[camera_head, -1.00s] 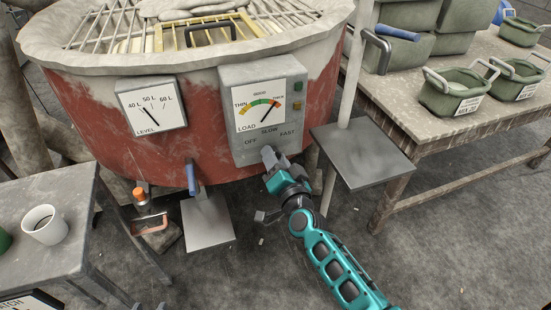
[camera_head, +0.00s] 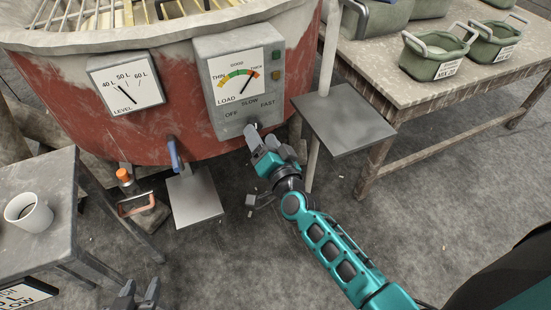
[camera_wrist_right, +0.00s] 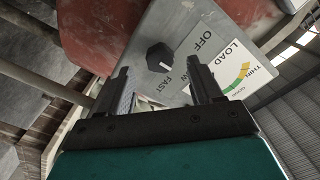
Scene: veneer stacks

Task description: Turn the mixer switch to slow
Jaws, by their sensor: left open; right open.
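The mixer's grey control panel (camera_head: 232,118) shows the labels OFF, SLOW and FAST below a load gauge (camera_head: 239,76). The black switch knob (camera_wrist_right: 160,56) has a small white mark; I cannot tell surely which label it points at. My right gripper (camera_head: 251,134) is at the panel's lower edge and hides the knob in the head view. In the right wrist view its two fingers (camera_wrist_right: 163,88) are apart, with the knob beyond the gap and nothing held. My left gripper (camera_head: 138,292) is open and empty at the bottom edge of the head view.
The red mixer drum (camera_head: 75,105) carries a level gauge (camera_head: 125,84) and a blue-handled lever (camera_head: 173,155). A small grey plate (camera_head: 345,122) on a post stands right of the panel. A side table (camera_head: 35,170) with a white mug (camera_head: 28,213) is at left. A bench with green tubs (camera_head: 436,60) is at right.

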